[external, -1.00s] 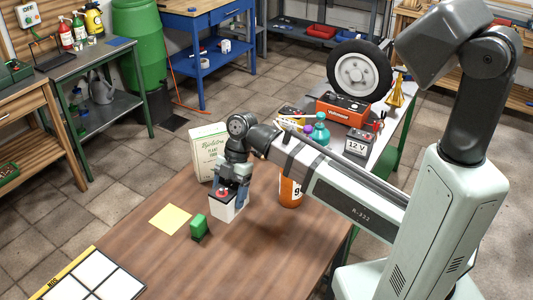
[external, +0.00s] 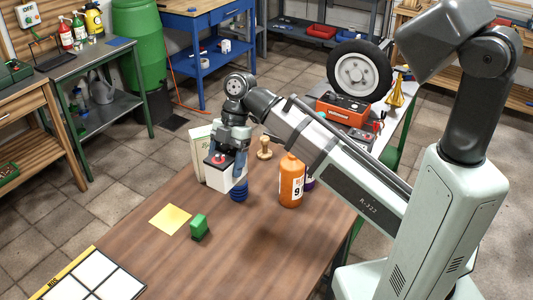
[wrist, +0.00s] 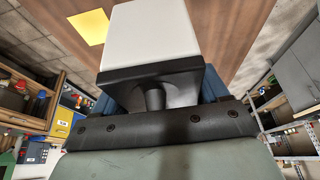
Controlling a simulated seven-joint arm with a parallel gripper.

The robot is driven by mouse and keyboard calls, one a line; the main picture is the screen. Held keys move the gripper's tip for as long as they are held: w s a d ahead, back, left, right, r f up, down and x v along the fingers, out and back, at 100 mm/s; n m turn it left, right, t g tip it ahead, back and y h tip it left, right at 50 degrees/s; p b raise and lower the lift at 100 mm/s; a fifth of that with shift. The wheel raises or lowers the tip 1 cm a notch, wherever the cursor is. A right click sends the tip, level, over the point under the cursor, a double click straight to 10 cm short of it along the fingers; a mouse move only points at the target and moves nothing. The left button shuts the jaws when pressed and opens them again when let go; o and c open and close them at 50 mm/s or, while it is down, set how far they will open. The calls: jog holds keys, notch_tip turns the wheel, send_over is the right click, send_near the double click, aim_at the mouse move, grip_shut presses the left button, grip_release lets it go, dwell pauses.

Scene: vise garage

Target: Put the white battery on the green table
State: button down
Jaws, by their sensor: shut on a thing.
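The white battery (external: 222,177), a white box with a black top and a red terminal cap, is held by my gripper (external: 232,160) above the brown wooden table. In the wrist view the white battery (wrist: 150,35) fills the upper middle, its black top between the jaws. My gripper is shut on it. At the left stands a table with a green frame and grey-green top (external: 88,60). At the right another table with green legs (external: 394,158) has a pale top, partly hidden by my arm.
On the brown table (external: 270,250) are a green block (external: 199,227), a yellow note (external: 171,219), an orange bottle (external: 291,182), a blue ribbed object (external: 239,192) and a wooden knob (external: 265,149). A carton (external: 199,150) stands behind the battery. Bottles (external: 78,28) occupy the left table's back.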

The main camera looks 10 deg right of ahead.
jog(key=shift+r, duration=0.95)
jog(key=w+d+m+t, duration=0.1)
jog(key=w+d+m, duration=0.1)
jog(key=w+d, duration=0.6)
jog(key=w+d+m+t+y, duration=0.1)
jog(key=w+d+m, duration=0.25)
jog(key=w, duration=0.85)
jog(key=w+d+m+t, duration=0.1)
jog(key=w+d+m, duration=0.1)
jog(key=w+d, duration=0.6)
jog(key=w+d+m+t, duration=0.1)
jog(key=w+d+m, duration=0.1)
jog(key=w+d, duration=0.55)
jog(key=w+d+m, duration=0.2)
jog(key=w+d, duration=0.3)
jog(key=d, duration=0.6)
jog(key=w+d+m+t, duration=0.1)
jog(key=w+d+m, duration=0.1)
jog(key=w+d, duration=0.55)
jog(key=f, duration=0.9)
jog(key=s+f, duration=0.1)
jog(key=f, duration=0.8)
jog(key=d+f, duration=0.1)
jog(key=f, duration=0.9)
jog(key=shift+s, duration=0.35)
jog(key=shift+f, duration=0.55)
grip_release()
jog(key=shift+f, duration=0.1)
